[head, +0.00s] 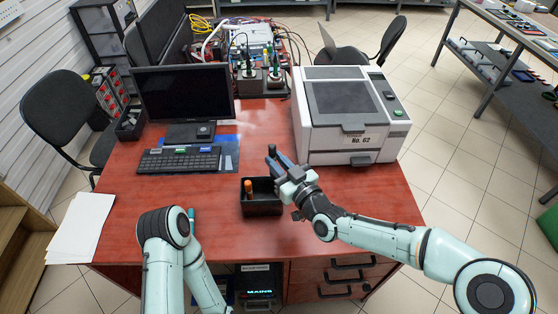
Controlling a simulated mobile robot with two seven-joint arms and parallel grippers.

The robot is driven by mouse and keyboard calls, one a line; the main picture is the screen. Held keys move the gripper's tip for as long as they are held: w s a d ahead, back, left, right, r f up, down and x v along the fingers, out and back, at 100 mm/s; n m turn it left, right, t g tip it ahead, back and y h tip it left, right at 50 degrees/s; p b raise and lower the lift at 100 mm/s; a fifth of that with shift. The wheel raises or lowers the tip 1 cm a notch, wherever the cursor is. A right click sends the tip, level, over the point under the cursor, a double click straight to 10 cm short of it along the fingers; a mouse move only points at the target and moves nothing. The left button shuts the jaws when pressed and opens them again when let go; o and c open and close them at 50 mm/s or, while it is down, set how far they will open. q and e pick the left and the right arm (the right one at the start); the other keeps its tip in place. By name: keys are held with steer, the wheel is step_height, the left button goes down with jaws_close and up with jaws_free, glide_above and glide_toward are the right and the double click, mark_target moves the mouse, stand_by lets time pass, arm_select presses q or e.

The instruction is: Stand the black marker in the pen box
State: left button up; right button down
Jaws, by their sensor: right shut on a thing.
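The pen box (262,208) is a small black open box near the front middle of the red desk. An orange-topped marker (248,189) stands in its left part. My right gripper (273,160) is over the box's back right side, fingers pointing away and to the left. It is shut on a dark thing that looks like the black marker, but I cannot clearly tell the marker from the dark fingers. Whether it touches the box is unclear. My left arm is folded at the desk's front left; its gripper does not show.
A large white printer (349,112) stands right of the box. A monitor (184,95) and keyboard (180,160) are at the back left. Soldering gear (255,70) is at the back. The desk between keyboard and box is clear.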

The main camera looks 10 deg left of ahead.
arm_select(q)
steer(key=shift+w+f+b, duration=0.15)
steer(key=shift+f+b, duration=1.3)
steer(key=shift+b, duration=0.15)
steer(key=shift+w+f+b, duration=0.1)
steer(key=shift+f+b, duration=1.35)
steer(key=shift+b, duration=0.15)
arm_select(e)
step_height(320, 180, down, 9)
steer(key=c, duration=1)
jaws_free()
steer(key=shift+o, duration=0.2)
arm_select(q)
steer(key=shift+r, duration=0.1)
arm_select(e)
steer(key=shift+r, duration=0.1)
arm_select(q)
steer(key=shift+w+r+t+p, duration=0.15)
steer(key=shift+w+r+p, duration=0.05)
steer(key=shift+r+p, duration=0.8)
steer(key=shift+w+r+t+p, duration=0.15)
steer(key=shift+w+r+p, duration=0.05)
steer(key=shift+r+p, duration=0.7)
arm_select(e)
steer(key=shift+r, duration=4.45)
